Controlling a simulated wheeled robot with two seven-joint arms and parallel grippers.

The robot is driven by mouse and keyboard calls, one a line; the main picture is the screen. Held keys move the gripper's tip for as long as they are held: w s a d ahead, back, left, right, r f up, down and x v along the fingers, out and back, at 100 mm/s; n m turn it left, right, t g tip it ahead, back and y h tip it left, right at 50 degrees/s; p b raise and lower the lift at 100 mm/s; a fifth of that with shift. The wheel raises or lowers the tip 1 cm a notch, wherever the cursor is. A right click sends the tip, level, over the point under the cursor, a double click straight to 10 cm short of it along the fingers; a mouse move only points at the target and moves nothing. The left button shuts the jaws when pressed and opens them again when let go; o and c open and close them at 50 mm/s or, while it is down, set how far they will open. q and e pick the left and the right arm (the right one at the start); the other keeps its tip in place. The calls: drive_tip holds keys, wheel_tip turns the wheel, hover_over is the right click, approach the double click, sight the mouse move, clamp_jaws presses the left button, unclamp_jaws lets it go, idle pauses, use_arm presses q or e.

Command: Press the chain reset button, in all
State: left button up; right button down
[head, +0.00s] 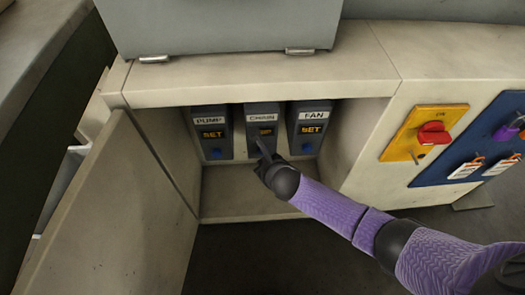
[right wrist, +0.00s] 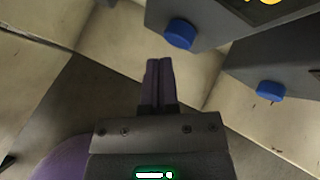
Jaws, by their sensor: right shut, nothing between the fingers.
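The grey chain box (head: 263,116) stands between two similar boxes inside an open cabinet, with its label at the top and an orange-lettered display. Its blue button is hidden behind my right gripper in the head view. My right gripper (head: 262,148) is shut and empty, its tips in front of the lower part of the chain box. In the right wrist view, the closed fingertips (right wrist: 159,63) point up just below and left of a blue button (right wrist: 180,34), which looks like the chain one. Contact with it does not show. My left gripper is not in view.
The pump box (head: 209,132) is left of the chain box and the fan box (head: 308,127) right of it, each with a blue button. The open cabinet door (head: 115,215) hangs at the left. A red switch on a yellow plate (head: 425,132) is on the right.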

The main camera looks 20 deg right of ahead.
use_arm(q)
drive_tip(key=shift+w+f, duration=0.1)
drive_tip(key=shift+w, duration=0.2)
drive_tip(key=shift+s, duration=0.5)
use_arm(e)
drive_tip(key=shift+w, duration=0.1)
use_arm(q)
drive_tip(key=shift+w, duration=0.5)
use_arm(e)
drive_tip(key=shift+w+d, duration=0.15)
drive_tip(key=shift+w, duration=0.15)
